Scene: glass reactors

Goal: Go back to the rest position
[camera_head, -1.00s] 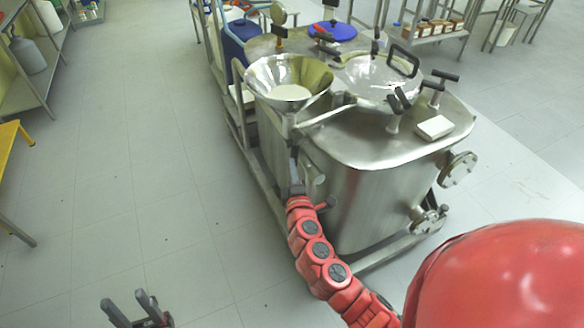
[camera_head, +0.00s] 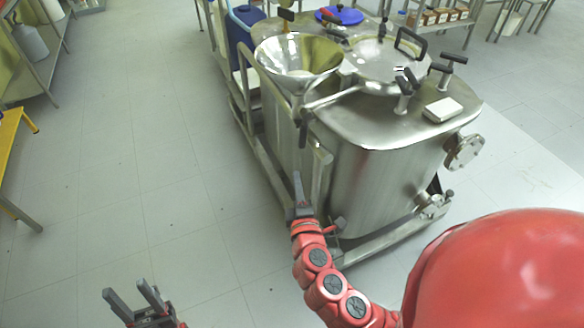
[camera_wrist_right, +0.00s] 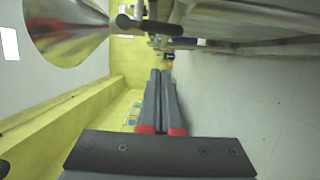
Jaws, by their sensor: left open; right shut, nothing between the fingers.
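My left gripper (camera_head: 127,290) is low at the left in the head view, open and empty above bare floor. My right gripper (camera_head: 298,178) is at the end of the red arm, beside the near left side of the steel reactor (camera_head: 375,190). It is shut with nothing in it. In the right wrist view its two dark fingers (camera_wrist_right: 161,72) lie together. I cannot tell the exact gap between this gripper and the reactor wall.
A steel funnel (camera_head: 272,72) sits at the reactor's top left, with a round lid (camera_head: 385,68) beside it. A small white block (camera_head: 443,109) lies on top. A yellow bench (camera_head: 12,125) and shelf stand at the left. Grey floor (camera_head: 130,180) is clear between.

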